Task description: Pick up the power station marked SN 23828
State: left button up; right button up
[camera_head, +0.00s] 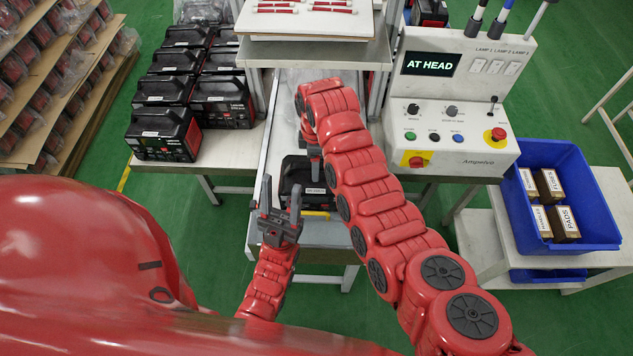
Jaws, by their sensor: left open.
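A black power station (291,172) with a white label sits on the central pale conveyor or bench, partly hidden by my right arm. Several more black and red power stations (165,134) stand in rows on the left table, with white labels on top. The labels are too small to read, so I cannot tell which is SN 23828. My left gripper (281,190) is open and empty, fingers pointing up the picture, at the near left of the central power station. My right arm arches over the bench; its gripper (311,147) is mostly hidden behind it, above that power station.
A grey control panel (455,100) with an "AT HEAD" display stands right of the bench. A blue bin (590,190) with small boxes sits on a white stand at far right. A raised shelf (305,22) is behind. Slanted racks (60,90) fill the upper left.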

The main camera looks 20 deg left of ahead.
jog(key=shift+w+f, duration=0.1)
jog(key=shift+f, duration=0.8)
grip_shut()
jog(key=shift+r, duration=0.15)
dwell(0.6)
